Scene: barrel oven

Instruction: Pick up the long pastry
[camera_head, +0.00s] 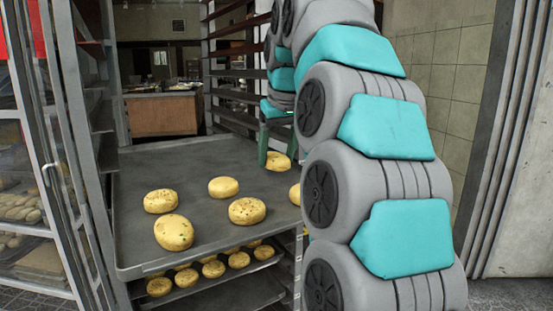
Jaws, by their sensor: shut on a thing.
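My gripper (277,150) reaches down over the upper tray on the rack, its green fingers pointing down. It is shut on a golden pastry (279,162) near the back right of the tray. The pastry is partly hidden by the near finger, so I cannot tell its full shape or length. I cannot tell whether it is lifted off the tray. No pastry in view is clearly long.
Several round golden pastries lie on the upper tray (140,205), including one (174,232) near its front edge. One pastry (294,194) is partly behind my arm. A lower tray (215,290) holds more pastries. A glass-doored cabinet (35,200) stands left.

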